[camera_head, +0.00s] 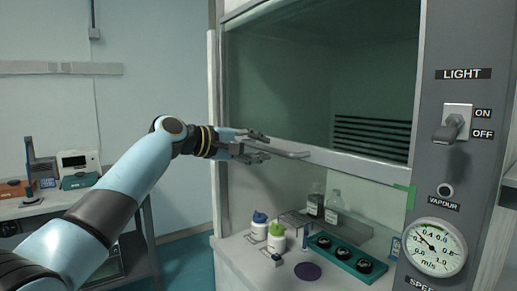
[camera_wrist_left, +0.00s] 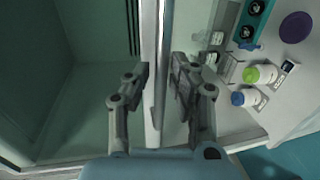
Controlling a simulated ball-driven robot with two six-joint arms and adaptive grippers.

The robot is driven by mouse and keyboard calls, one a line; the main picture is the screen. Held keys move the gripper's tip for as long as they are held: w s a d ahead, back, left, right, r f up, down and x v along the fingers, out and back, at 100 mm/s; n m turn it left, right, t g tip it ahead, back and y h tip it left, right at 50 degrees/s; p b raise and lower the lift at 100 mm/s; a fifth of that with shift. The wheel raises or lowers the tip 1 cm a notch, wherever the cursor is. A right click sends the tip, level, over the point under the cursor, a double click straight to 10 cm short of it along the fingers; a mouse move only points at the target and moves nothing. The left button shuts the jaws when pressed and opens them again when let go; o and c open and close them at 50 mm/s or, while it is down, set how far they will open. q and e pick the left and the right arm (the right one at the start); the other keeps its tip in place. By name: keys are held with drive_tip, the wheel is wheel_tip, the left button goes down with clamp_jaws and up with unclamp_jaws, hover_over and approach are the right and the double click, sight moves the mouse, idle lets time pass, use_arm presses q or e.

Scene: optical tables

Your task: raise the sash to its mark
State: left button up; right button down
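The glass sash (camera_head: 300,90) of the fume hood is partly raised, and its pale bottom rail (camera_head: 360,166) slopes across the head view. A grey bar handle (camera_head: 290,153) sticks out from the rail. A green mark (camera_head: 410,196) is on the right frame post, close to the rail's right end and slightly below it. My left gripper (camera_head: 262,146) is at the left end of the handle. In the left wrist view its two fingers (camera_wrist_left: 160,88) are apart, on either side of a pale upright bar (camera_wrist_left: 151,60), with gaps visible. My right gripper is not in view.
Below the sash, the worktop holds a green-capped bottle (camera_head: 258,226), a blue-capped bottle (camera_head: 277,236), clear bottles (camera_head: 333,206), a teal tray (camera_head: 337,252) and a purple disc (camera_head: 307,271). A light switch (camera_head: 451,124) and a speed dial (camera_head: 434,247) are on the right post.

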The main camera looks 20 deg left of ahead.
use_arm(q)
drive_tip(key=shift+s+a, duration=0.35)
drive_tip(key=v, duration=1.1)
drive_tip(key=shift+s, duration=0.1)
